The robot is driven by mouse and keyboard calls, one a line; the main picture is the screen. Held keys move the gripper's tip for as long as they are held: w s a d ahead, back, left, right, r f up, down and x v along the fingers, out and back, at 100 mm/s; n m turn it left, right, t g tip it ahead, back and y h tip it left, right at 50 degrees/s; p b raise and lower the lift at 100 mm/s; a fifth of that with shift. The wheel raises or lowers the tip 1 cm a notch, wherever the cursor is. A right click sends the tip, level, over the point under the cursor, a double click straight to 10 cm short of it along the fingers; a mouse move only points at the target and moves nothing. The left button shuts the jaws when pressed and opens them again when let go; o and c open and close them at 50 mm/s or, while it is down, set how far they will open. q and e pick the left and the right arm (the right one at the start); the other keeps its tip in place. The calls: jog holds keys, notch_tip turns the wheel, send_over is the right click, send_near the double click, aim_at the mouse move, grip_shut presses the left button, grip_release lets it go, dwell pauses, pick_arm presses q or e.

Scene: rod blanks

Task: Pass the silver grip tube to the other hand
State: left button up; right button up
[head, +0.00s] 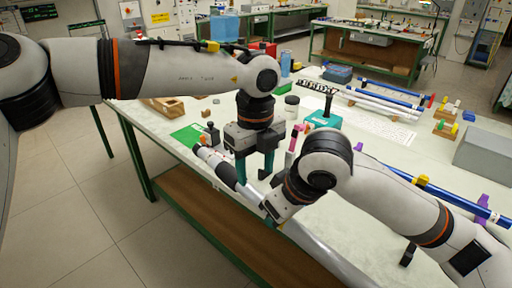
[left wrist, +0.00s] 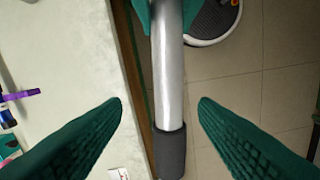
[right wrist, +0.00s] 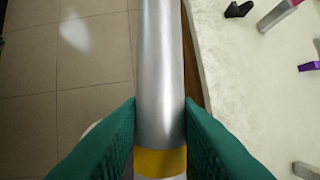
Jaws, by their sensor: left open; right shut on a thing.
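The silver grip tube (head: 322,257) runs slantwise along the table's front edge in the head view. My right gripper (right wrist: 160,110) is shut on its bare silver part, near a yellow band (right wrist: 160,162). My left gripper (head: 254,168) points down over the table edge, open. In the left wrist view the tube (left wrist: 168,75) passes between my open left fingers (left wrist: 160,102), with gaps on both sides. Its dark grip sleeve (left wrist: 171,150) shows at the bottom there. The tips of my right gripper show at the top. My right fingertips are largely hidden in the head view.
The pale worktable (head: 350,170) holds a teal box (head: 323,120), a green mat (head: 187,135), blue and white rods (head: 383,97) and a grey case (head: 484,152). Below the tube are the table edge and open tiled floor (head: 110,210).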

pick_arm(q)
notch_tip(320, 180, down, 6)
dwell(0.4)
jog(key=shift+d, duration=0.1)
jog(key=c, duration=1.1)
pick_arm(e)
jog(key=shift+o, duration=0.2)
jog(key=shift+s, duration=0.1)
jog(key=o, duration=1.1)
